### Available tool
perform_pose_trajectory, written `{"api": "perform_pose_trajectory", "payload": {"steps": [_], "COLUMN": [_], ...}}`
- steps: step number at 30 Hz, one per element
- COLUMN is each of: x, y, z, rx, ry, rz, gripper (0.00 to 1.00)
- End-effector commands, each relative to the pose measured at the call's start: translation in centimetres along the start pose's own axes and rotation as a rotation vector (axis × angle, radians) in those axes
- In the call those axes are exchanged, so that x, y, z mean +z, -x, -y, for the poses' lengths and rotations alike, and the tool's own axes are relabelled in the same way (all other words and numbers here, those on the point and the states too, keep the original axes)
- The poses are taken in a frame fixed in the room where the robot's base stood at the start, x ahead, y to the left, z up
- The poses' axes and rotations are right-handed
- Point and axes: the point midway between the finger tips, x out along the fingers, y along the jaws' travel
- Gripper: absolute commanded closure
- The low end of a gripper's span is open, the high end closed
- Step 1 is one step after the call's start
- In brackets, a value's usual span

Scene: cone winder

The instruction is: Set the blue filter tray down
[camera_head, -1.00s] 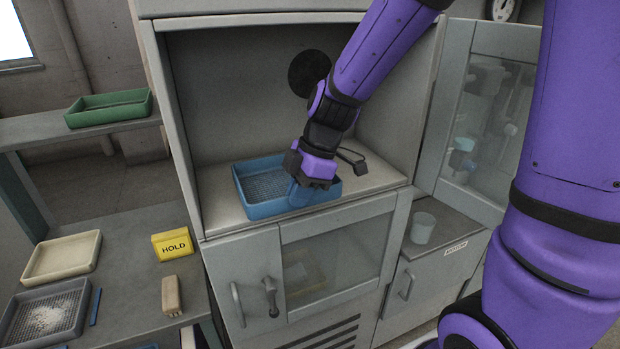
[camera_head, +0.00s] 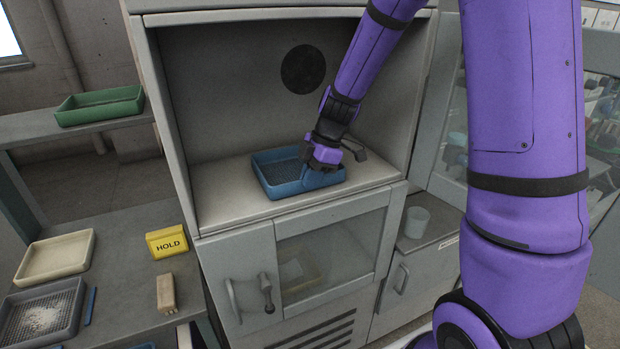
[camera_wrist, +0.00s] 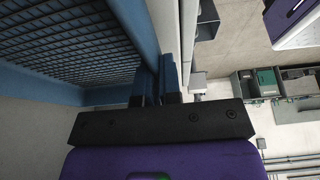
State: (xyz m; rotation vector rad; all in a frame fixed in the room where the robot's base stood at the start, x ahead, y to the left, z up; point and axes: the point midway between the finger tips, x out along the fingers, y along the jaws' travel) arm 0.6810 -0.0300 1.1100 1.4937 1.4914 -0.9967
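The blue filter tray (camera_head: 275,191) is inside the open chamber of the grey cabinet, over the chamber floor (camera_head: 222,196). It looks about level, and I cannot tell whether its underside touches the floor. Its dark mesh bottom (camera_wrist: 60,40) fills the upper left of the wrist view. My gripper (camera_head: 322,178) is at the tray's right side. In the wrist view my gripper's fingers (camera_wrist: 158,82) straddle the tray's side wall and appear closed on it, one finger inside and one outside. The contact itself is partly hidden.
The chamber's side walls stand left and right of the tray, with bare floor to its left. A glass door (camera_head: 440,150) stands open at the right. On the left shelves are a green tray (camera_head: 100,112), a cream tray (camera_head: 55,280), a grey tray (camera_head: 42,340) and a yellow HOLD sign (camera_head: 167,243).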

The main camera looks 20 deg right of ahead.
Motion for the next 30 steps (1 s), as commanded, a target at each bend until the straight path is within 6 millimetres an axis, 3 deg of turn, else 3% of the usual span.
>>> {"api": "perform_pose_trajectory", "payload": {"steps": [10, 14, 23, 30], "x": [0.1, 0.1, 0.0, 0.0], "y": [-0.3, -0.3, -0.2, 2.7], "z": [0.0, 0.0, 0.0, -0.1], "rx": [0.001, 0.001, 0.002, 0.007], "ry": [0.001, 0.001, 0.002, 0.001], "rz": [0.0, 0.0, 0.0, 0.001], "gripper": [1.0, 0.7, 0.7, 0.7]}}
